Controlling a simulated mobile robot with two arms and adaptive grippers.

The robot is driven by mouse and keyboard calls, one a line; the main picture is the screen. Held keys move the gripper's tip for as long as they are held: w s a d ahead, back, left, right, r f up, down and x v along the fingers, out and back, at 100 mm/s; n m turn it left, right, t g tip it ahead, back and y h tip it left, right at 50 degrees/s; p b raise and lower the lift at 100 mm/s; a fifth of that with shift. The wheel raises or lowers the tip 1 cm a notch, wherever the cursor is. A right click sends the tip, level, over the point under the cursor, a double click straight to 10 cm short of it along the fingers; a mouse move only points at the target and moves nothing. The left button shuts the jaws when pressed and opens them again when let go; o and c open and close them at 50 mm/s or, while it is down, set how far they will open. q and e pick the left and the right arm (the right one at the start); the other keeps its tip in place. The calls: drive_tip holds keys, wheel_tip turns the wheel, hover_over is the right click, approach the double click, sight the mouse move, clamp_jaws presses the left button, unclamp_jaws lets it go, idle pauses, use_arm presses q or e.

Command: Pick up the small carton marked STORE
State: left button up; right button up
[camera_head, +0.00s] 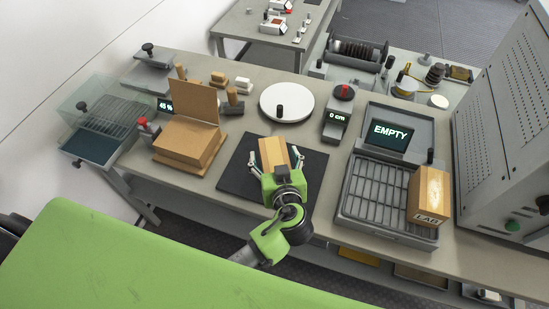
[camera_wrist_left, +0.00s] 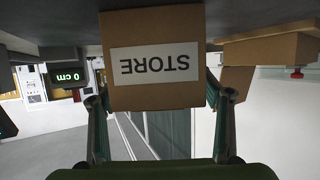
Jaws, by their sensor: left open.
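The small carton marked STORE (camera_head: 272,152) stands on the black mat (camera_head: 240,177) in the middle of the bench in the head view. In the left wrist view the carton (camera_wrist_left: 155,58) fills the upper middle, its STORE label upside down. My left gripper (camera_head: 276,160) is open, with one finger on each side of the carton. In the left wrist view my left gripper (camera_wrist_left: 160,105) has its fingers left and right of the carton's near end; I cannot tell whether they touch it. My right gripper is not in view.
A carton marked LAB (camera_head: 428,195) sits on the rack tray (camera_head: 385,222) at the right, by a display reading EMPTY (camera_head: 390,135). A brown box (camera_head: 188,145) stands left of the mat. A white round plate (camera_head: 287,101) lies behind it. A grey cabinet (camera_head: 510,120) bounds the right.

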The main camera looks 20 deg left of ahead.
use_arm(q)
drive_tip(key=c, duration=1.2)
drive_tip(key=shift+c, duration=0.2)
drive_tip(key=shift+r, duration=0.1)
